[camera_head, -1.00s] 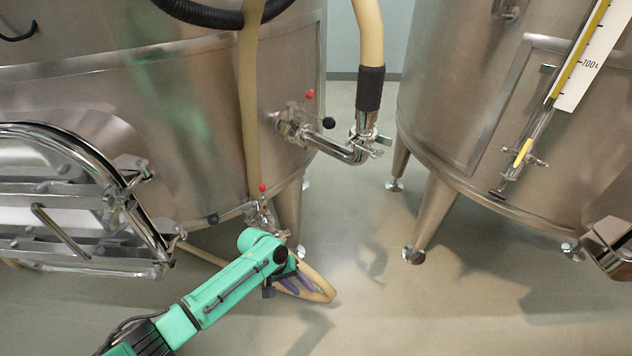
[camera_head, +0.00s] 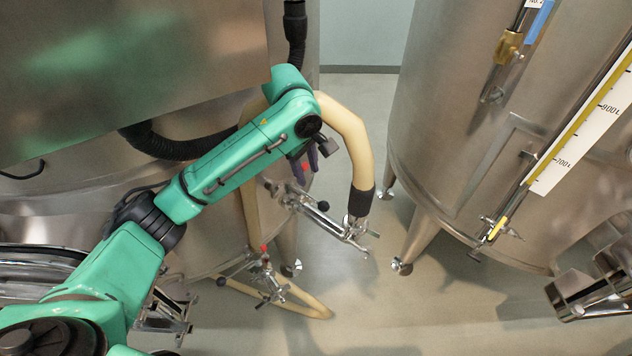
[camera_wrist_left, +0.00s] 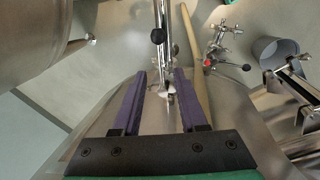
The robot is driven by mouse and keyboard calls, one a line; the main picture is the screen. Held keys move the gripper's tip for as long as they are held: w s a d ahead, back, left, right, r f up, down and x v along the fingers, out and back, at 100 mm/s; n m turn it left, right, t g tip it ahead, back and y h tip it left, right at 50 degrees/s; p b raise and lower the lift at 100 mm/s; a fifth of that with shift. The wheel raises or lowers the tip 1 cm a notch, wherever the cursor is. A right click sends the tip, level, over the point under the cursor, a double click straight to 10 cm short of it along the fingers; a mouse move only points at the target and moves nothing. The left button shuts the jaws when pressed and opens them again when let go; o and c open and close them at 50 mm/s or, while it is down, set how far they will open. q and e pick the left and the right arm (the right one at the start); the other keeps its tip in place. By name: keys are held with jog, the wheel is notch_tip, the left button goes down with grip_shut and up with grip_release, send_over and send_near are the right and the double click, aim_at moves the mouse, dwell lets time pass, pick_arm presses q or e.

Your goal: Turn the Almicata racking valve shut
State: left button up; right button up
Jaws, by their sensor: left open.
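Two valves are on the left steel vat, and no label tells me which is Almicata's racking valve. The upper valve (camera_head: 296,195) has a black ball knob (camera_head: 323,206) and joins a steel pipe with a beige hose. The lower valve (camera_head: 263,272) has a red knob on top. My left gripper (camera_head: 304,167) is at the upper valve, its purple fingers partly hidden by my arm. In the left wrist view the fingers (camera_wrist_left: 161,82) are open, with steel fittings between and beyond them and a black ball knob ahead. Whether they touch anything is unclear.
The beige hose (camera_head: 348,133) curves close beside my left gripper. A black hose (camera_head: 165,145) crosses the left vat. A second steel vat (camera_head: 450,130) with a level scale (camera_head: 590,130) stands at right. The floor (camera_head: 390,310) between and in front is open.

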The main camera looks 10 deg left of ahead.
pick_arm(q)
jog(key=p, duration=0.1)
send_near(314, 200)
jog(key=f, duration=0.2)
jog(key=w+f, duration=0.1)
jog(key=f, duration=0.2)
jog(key=f+p, duration=0.1)
jog(key=f, duration=0.1)
jog(key=shift+w+d+f, duration=0.2)
jog(key=shift+w+d, duration=0.15)
jog(key=shift+s+d, duration=0.1)
jog(key=shift+s, duration=0.1)
grip_shut()
pick_arm(e)
jog(key=shift+s+d+r, duration=0.1)
jog(key=shift+s+r, duration=0.15)
jog(key=shift+r, duration=0.35)
jog(key=shift+s+d+r, duration=0.1)
jog(key=shift+s+r, duration=0.15)
jog(key=shift+r, duration=0.35)
jog(key=shift+w, duration=0.15)
